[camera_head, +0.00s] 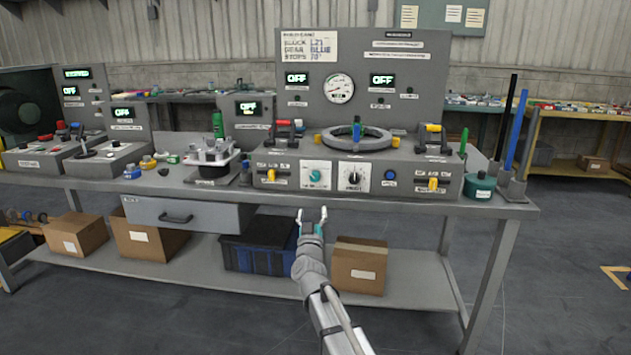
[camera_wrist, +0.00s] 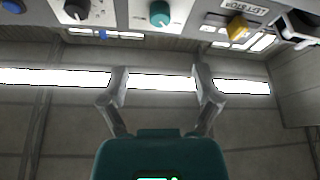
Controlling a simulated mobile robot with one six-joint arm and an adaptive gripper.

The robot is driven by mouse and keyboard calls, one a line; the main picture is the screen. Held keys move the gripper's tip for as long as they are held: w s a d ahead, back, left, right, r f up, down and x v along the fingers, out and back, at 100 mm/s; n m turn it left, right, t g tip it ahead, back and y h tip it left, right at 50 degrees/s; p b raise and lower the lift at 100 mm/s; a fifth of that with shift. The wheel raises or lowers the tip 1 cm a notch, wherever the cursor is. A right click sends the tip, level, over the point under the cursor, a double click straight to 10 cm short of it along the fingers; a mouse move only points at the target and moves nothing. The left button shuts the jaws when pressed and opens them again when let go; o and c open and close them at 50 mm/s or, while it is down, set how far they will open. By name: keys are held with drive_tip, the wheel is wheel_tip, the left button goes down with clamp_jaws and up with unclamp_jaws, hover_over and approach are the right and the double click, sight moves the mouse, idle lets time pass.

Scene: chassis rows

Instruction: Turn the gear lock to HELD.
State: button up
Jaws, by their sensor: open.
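The control panel (camera_head: 330,202) on the bench front carries a left yellow lever (camera_head: 270,175), a teal knob (camera_head: 315,175), a black knob (camera_head: 354,177), a blue button (camera_head: 390,174) and a right yellow lever (camera_head: 433,184). Their small labels are too blurred to tell which one is the gear lock or its setting. My gripper (camera_head: 312,215) is open and empty, below the panel's front. In the wrist view the fingers (camera_wrist: 161,84) stand apart with nothing between them. The teal knob (camera_wrist: 159,13), black knob (camera_wrist: 76,10) and a yellow lever (camera_wrist: 237,27) show along the top edge there.
A ring fixture (camera_head: 357,139) and handles stand on top of the panel. A drawer (camera_head: 185,214) hangs left of my gripper. A blue crate (camera_head: 258,247) and cardboard boxes (camera_head: 358,268) sit on the lower shelf. Upright rods (camera_head: 516,130) stand at the bench's right end.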

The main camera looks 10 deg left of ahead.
sight(315, 180)
drive_tip(key=p+x, duration=0.5)
drive_tip(key=x, duration=0.8)
drive_tip(key=shift+w+a+r, duration=0.1)
drive_tip(key=shift+w+r, duration=0.05)
drive_tip(key=shift+w, duration=0.25)
drive_tip(key=c, duration=1)
drive_tip(key=shift+d, duration=0.2)
clamp_jaws()
drive_tip(key=shift+a, duration=0.1)
